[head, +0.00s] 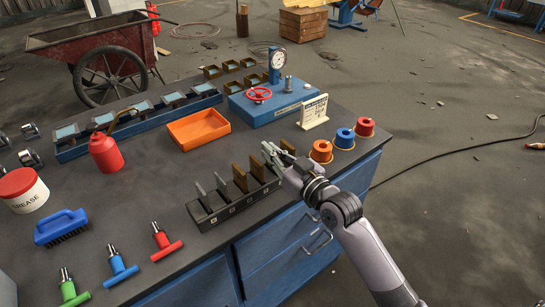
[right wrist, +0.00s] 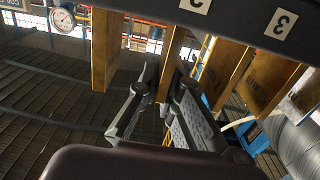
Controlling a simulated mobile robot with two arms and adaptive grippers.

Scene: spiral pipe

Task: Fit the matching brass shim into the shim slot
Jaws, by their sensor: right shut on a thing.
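A black numbered rack (head: 233,203) near the table's right edge holds a row of upright plates. Grey plates (head: 222,185) stand at its left end and brass shims (head: 240,178) stand toward its right end. My right gripper (head: 277,153) is at the rack's right end. In the right wrist view, the rack (right wrist: 245,22) appears upside down, and my right gripper (right wrist: 166,82) is shut on a brass shim (right wrist: 172,52) between other brass shims (right wrist: 105,48). The held shim's upper end reaches the rack. I cannot identify the shim slot. My left gripper is not in view.
A blue gauge unit (head: 262,108), a small sign (head: 314,113) and orange, blue and red spools (head: 345,138) stand nearby. An orange tray (head: 198,129), red bottle (head: 105,153), brush (head: 62,228) and T-handled tools (head: 122,268) are to the left.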

